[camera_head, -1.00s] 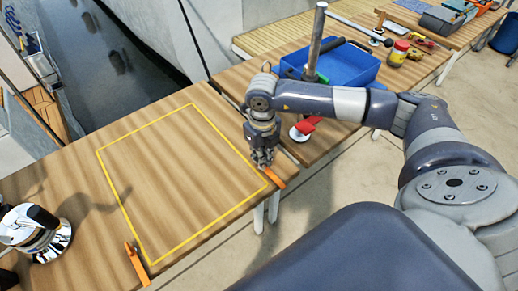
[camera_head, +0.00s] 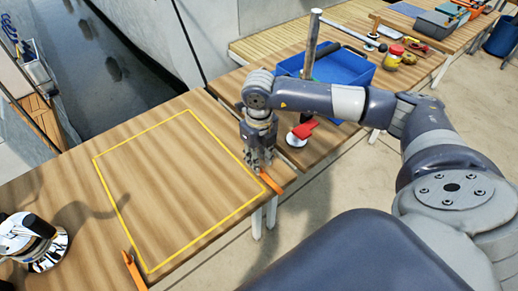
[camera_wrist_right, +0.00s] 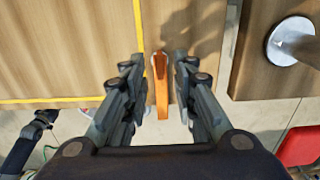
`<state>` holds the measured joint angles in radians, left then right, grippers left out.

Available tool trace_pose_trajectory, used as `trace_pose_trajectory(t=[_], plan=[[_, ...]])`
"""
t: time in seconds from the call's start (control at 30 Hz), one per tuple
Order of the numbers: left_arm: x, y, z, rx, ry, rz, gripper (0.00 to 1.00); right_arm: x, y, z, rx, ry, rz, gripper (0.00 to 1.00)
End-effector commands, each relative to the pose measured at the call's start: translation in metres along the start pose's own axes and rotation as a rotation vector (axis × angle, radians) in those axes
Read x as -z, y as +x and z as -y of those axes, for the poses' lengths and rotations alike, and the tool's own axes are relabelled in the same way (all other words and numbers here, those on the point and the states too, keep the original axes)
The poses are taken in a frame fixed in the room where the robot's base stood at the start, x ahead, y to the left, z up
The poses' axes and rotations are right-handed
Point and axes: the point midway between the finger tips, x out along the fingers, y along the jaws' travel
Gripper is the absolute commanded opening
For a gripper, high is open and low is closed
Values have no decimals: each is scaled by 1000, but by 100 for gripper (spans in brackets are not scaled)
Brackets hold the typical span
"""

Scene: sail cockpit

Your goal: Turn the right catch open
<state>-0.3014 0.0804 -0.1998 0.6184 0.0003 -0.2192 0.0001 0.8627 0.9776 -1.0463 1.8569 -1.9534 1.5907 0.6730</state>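The right catch (camera_head: 270,184) is a slim orange lever at the near right corner of the yellow-outlined panel (camera_head: 180,185). My right gripper (camera_head: 261,163) points down over it, and its fingers hide part of the lever. In the right wrist view the catch (camera_wrist_right: 161,85) lies lengthwise between the fingers of my right gripper (camera_wrist_right: 158,78). The fingers are open, with a gap visible on both sides of the lever. A second orange catch (camera_head: 133,271) sits at the panel's near left corner. My left gripper is not in view.
A chrome winch (camera_head: 35,242) stands at the left. A blue bin (camera_head: 340,82) with a metal post (camera_head: 313,45) stands behind. The outlined panel is clear.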

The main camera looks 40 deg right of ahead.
Motion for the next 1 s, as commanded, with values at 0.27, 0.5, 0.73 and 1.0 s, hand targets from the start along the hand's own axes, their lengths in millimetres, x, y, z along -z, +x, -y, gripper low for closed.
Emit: trace_pose_trajectory(t=[0.27, 0.5, 0.73, 1.0], plan=[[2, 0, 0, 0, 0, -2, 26, -2, -62, 0, 0, 0, 6, 26], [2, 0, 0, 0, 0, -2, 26, -1, -92, 0, 0, 0, 3, 26], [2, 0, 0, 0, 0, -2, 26, 0, -97, 0, 0, -1, 1, 26], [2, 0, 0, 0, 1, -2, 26, 0, -96, 0, 0, 0, 1, 26]])
